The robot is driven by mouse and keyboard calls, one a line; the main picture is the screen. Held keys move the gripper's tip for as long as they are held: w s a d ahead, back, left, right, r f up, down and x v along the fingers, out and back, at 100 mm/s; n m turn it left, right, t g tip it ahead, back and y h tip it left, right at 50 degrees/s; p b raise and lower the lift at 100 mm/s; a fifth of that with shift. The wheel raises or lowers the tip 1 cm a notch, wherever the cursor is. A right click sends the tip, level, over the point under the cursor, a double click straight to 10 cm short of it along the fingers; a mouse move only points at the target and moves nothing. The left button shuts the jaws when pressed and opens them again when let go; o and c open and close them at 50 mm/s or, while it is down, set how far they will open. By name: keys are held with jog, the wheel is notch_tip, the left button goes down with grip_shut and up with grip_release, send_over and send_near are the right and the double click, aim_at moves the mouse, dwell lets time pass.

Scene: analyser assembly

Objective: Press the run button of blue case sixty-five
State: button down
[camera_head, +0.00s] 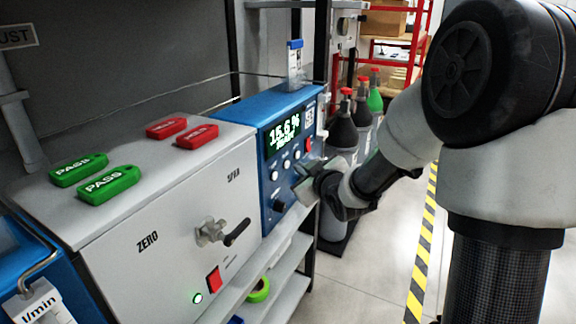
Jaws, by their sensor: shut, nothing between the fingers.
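A blue case (268,104) stands at the right end of the shelf, beside a white case. Its front has a lit green display (284,138) with hard-to-read digits near 15.6 %. Below the display are small white round buttons (286,165), a black knob (279,206) and a red button (308,145) at the right. I cannot read which button is run or see a number sixty-five. My gripper (302,180) is shut and empty, close to the lower right of this front. I cannot tell whether it touches; it hides part of the panel.
The white case (165,235) has a valve handle, a red switch (214,279) and a green lamp. Red and green tags (110,185) lie on its top. Another blue case (35,265) is at the left edge. Gas bottles (342,130) stand behind my gripper.

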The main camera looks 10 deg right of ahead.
dwell(0.4)
jog(key=shift+w+a+b, duration=0.25)
jog(key=shift+a+b, duration=0.1)
jog(key=shift+w+a+b, duration=0.25)
jog(key=shift+a+b, duration=0.05)
jog(key=shift+a, duration=0.05)
dwell(0.9)
jog(key=shift+s+d, duration=0.5)
jog(key=shift+d, duration=0.2)
jog(key=shift+s+d+p, duration=0.45)
jog(key=shift+s+d, duration=0.25)
jog(key=shift+d, duration=0.35)
jog(key=shift+s+d+p, duration=0.4)
jog(key=shift+s+d, duration=0.3)
jog(key=shift+d, duration=0.35)
